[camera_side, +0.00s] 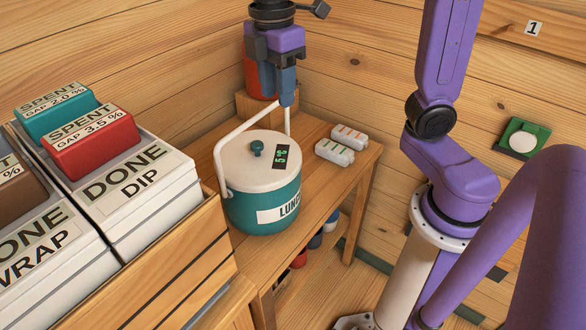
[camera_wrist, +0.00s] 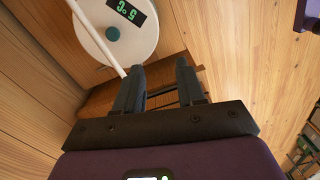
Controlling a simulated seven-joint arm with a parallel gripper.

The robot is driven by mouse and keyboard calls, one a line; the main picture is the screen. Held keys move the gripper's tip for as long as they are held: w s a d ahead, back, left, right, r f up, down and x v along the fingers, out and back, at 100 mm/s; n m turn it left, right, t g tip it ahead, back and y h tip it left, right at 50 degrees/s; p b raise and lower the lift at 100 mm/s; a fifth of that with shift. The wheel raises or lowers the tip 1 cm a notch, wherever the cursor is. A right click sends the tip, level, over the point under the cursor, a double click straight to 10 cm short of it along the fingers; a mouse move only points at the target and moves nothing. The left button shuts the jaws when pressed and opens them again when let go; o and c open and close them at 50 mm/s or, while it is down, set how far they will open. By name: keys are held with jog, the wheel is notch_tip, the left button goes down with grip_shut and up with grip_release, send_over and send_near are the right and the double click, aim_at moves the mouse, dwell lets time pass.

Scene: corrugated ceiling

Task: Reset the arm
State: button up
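My gripper (camera_side: 287,103) points down at the back of the wooden table, beside the far end of the lunch cooler's white handle (camera_side: 244,127). In the wrist view my gripper (camera_wrist: 159,68) has its two fingers apart, with only bare wood visible between them. The handle (camera_wrist: 97,38) runs up to the left fingertip; whether they touch I cannot tell. The teal cooler (camera_side: 262,208) stands upright with its white lid on and its handle raised.
Two small white cartons (camera_side: 342,142) lie on the table (camera_side: 335,190) right of the cooler. A red container (camera_side: 258,75) stands behind my gripper. White bins labelled DONE (camera_side: 150,215) hold teal and red SPENT blocks at the left. A green-framed white button (camera_side: 523,141) is on the right wall.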

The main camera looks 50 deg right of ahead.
jog(key=s+d+f+m, duration=0.1)
jog(key=s+d+f, duration=0.1)
jog(key=s+f, duration=0.3)
jog(key=s+d+f+m, duration=0.2)
jog(key=s+f, duration=0.3)
jog(key=s, duration=0.7)
jog(key=shift+s+d+f+t+y, duration=0.2)
jog(key=shift+d+f+t+y, duration=0.15)
jog(key=shift+d, duration=0.25)
dwell(0.5)
